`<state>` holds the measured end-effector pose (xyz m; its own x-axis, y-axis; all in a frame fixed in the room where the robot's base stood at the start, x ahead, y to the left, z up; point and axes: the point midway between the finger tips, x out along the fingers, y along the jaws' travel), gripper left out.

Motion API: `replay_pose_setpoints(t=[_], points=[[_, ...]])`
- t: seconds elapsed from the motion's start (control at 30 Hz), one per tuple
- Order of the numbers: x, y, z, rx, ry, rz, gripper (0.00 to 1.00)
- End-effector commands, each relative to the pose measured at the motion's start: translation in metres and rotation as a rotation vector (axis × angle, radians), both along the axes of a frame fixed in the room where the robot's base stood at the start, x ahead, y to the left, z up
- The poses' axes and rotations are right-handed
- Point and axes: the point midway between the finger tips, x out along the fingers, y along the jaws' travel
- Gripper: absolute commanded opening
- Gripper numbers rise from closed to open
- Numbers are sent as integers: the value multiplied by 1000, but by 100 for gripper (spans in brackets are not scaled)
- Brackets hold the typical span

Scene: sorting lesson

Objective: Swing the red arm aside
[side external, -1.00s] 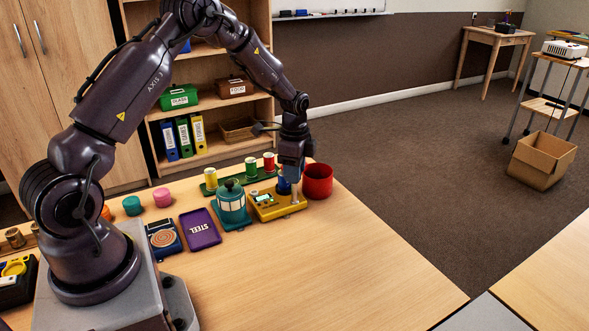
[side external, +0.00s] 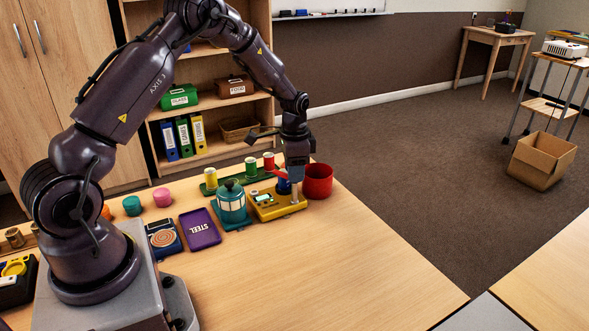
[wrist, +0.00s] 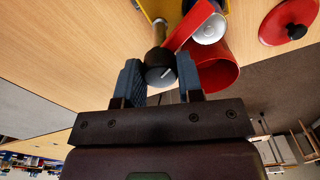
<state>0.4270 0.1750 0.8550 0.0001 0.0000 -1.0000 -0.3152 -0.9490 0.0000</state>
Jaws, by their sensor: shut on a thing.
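The red arm (wrist: 188,30) shows in the wrist view as a flat red bar that runs from a dark round knob (wrist: 160,74) toward the top right. My gripper (wrist: 161,80) has the knob between its two fingers and is shut on it. A small red piece of the arm (side external: 281,173) also shows in the side view, just left of my gripper (side external: 294,187). The arm sits over a yellow device (side external: 274,206) with a small display. A blue part (side external: 284,186) stands on the device, partly hidden.
A red cup (side external: 318,181) stands close to the right of the device. A teal lantern-like jar (side external: 231,204) stands close on its left. Behind is a green tray with several spools (side external: 251,165). The table's front right (side external: 330,260) is clear.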

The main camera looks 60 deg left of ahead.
Motion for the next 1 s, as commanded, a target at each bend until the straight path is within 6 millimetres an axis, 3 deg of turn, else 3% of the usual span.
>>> replay_pose_setpoints(t=[1.0], points=[[0,0,1,0,1,924,11]])
